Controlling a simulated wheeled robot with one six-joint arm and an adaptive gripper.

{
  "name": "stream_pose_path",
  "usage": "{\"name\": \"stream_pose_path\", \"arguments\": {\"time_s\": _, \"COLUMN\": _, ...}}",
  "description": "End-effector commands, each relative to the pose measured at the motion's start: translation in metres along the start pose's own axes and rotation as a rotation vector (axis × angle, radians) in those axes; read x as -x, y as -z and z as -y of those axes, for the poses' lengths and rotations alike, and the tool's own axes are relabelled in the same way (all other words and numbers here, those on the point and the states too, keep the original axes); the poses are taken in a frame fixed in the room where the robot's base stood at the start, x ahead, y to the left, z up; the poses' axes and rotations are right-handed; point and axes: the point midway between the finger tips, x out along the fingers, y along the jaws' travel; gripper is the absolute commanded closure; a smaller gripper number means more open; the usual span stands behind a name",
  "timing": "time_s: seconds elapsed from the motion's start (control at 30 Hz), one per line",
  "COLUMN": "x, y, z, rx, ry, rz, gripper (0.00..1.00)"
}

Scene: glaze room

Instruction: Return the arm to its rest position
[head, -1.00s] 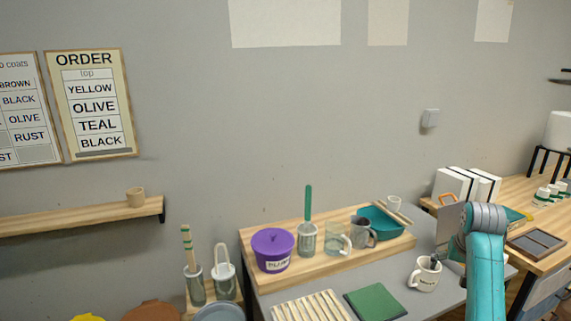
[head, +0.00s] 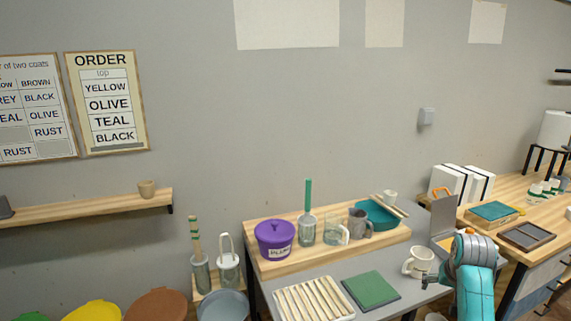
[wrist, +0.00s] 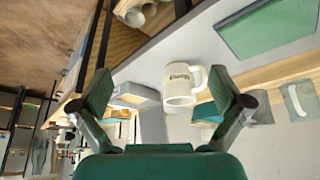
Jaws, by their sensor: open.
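My gripper (wrist: 160,76) is open in the wrist view, its two dark green fingers spread apart with nothing held. The white mug (wrist: 181,86) with dark lettering shows beyond and between the fingers, apart from them as far as I can tell. In the head view the mug (head: 419,262) stands upright on the grey table top. My teal arm (head: 475,280) is at the lower right, with the gripper (head: 431,283) low beside the mug. The gripper's fingertips are small and hard to make out there.
A wooden board (head: 273,268) holds a purple pot (head: 274,239), jars, a grey mug and a teal bowl. A green pad (head: 371,290) and a slatted rack (head: 313,299) lie in front. White box files (head: 462,184) stand on the right-hand bench.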

Motion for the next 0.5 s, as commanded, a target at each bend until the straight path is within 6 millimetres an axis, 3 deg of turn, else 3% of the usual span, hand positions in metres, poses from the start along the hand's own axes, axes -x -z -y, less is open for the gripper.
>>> {"name": "stream_pose_path", "arguments": {"time_s": 0.27, "x": -0.049, "y": -0.057, "z": 0.017, "rx": 0.030, "ry": 0.017, "rz": -0.055, "gripper": 0.00}}
{"name": "stream_pose_path", "arguments": {"time_s": 0.5, "x": -0.093, "y": -0.135, "z": 0.036, "rx": 0.068, "ry": 0.042, "rz": -0.142, "gripper": 0.00}}
